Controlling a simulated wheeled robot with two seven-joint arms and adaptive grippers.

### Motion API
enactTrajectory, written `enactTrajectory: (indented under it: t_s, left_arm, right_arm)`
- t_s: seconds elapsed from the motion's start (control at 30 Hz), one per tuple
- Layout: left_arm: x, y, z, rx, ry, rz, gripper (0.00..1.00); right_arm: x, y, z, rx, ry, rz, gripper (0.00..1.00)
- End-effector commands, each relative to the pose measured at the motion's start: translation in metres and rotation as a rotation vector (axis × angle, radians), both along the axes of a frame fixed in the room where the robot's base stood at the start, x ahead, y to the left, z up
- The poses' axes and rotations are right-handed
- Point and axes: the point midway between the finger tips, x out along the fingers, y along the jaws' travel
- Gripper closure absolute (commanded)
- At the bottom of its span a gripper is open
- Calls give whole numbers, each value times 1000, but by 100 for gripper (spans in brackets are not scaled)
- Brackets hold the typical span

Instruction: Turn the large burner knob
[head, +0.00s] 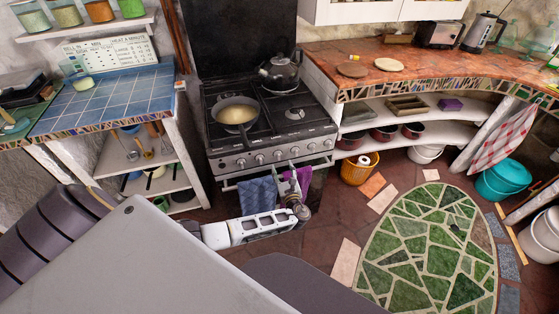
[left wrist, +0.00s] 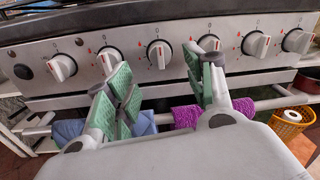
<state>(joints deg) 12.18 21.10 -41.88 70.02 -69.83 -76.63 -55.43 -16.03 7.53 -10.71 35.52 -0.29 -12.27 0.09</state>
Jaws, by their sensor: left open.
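The stove (head: 225,160) has a row of several white knobs on its front panel. Which one serves the large burner cannot be told. In the left wrist view a knob (left wrist: 160,52) shows between my fingers, beyond their tips, upright and untouched. Another knob (left wrist: 209,43) is partly behind the right finger, and one (left wrist: 108,60) is just beyond the left finger. My left gripper (left wrist: 163,85) is open, green pads apart, with nothing between them. In the head view my left gripper (head: 293,176) is just below and in front of the knob row. My right gripper is not in view.
A pan (head: 236,112) of yellow food and a dark kettle (head: 280,74) stand on the stove. Blue (head: 257,195) and purple (head: 304,180) towels hang on the oven rail near my gripper. Open floor with a green mosaic (head: 425,245) lies at right.

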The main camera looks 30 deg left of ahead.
Motion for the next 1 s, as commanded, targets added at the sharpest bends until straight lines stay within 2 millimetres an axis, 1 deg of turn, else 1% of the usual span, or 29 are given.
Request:
enactTrajectory:
  t_s: [0.1,0.3,0.5,0.7,0.93,0.97,1.0]
  left_arm:
    - [12,13,0,1,-1,2,47]
    - [29,31,0,1,0,1,47]
    - [42,43,0,1,1,1,47]
    - [46,48,0,0,2,1,47]
    - [46,48,0,-1,1,1,47]
    - [46,48,0,-1,1,1,48]
    - [46,48,0,-1,1,1,53]
  right_arm:
    - [0,0,-1,0,0,0,70]
    - [0,-2,-2,-2,0,0,70]
    - [1,-4,-4,-4,-1,1,70]
    - [1,-4,-4,-5,-1,0,70]
    - [1,-5,-4,-5,-1,0,70]
    - [1,-5,-4,-5,-1,0,70]
    - [1,-5,-4,-5,-1,0,70]
